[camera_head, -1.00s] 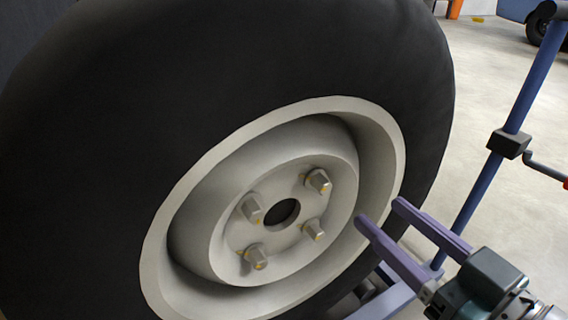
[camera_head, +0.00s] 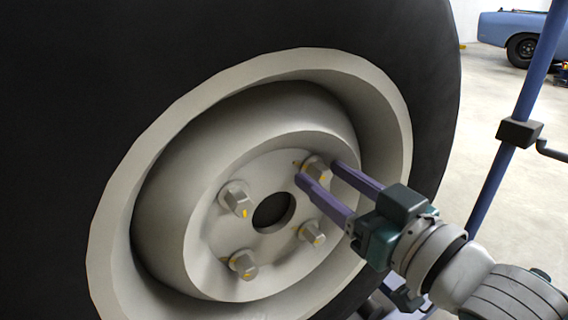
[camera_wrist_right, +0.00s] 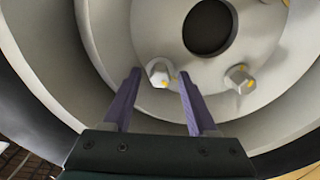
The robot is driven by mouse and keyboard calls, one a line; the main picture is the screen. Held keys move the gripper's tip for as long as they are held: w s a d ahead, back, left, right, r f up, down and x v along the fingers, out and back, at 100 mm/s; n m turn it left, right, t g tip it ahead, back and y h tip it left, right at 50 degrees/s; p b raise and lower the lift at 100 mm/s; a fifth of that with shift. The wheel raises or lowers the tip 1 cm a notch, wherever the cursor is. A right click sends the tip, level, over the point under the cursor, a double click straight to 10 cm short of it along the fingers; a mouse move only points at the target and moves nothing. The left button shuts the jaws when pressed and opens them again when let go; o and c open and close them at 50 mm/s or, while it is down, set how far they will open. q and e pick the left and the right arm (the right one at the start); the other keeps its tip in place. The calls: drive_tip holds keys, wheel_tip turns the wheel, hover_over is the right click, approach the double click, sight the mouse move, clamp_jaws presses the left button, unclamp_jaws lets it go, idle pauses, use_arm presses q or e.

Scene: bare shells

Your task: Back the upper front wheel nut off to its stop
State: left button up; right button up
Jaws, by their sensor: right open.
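The wheel (camera_head: 90,90) fills the left and middle of the head view, a black tyre around a pale grey rim (camera_head: 386,130). Several hex nuts with yellow marks ring the dark centre hole. The upper right nut (camera_head: 316,166) is partly hidden by my right gripper (camera_head: 317,171). My right gripper is open, its two purple fingertips to either side of that nut in the picture. In the right wrist view, a nut (camera_wrist_right: 159,72) shows between the open fingertips (camera_wrist_right: 158,74), with gaps on both sides. I cannot tell how deep the fingers reach. My left gripper is not in view.
Other nuts sit at upper left (camera_head: 237,199), lower left (camera_head: 243,264) and lower right (camera_head: 312,233). The rim wall surrounds the fingers closely. A blue post (camera_head: 500,165) stands to the right. A blue car (camera_head: 512,33) is far back; the floor between is clear.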

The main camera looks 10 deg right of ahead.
clamp_jaws()
idle(0.5)
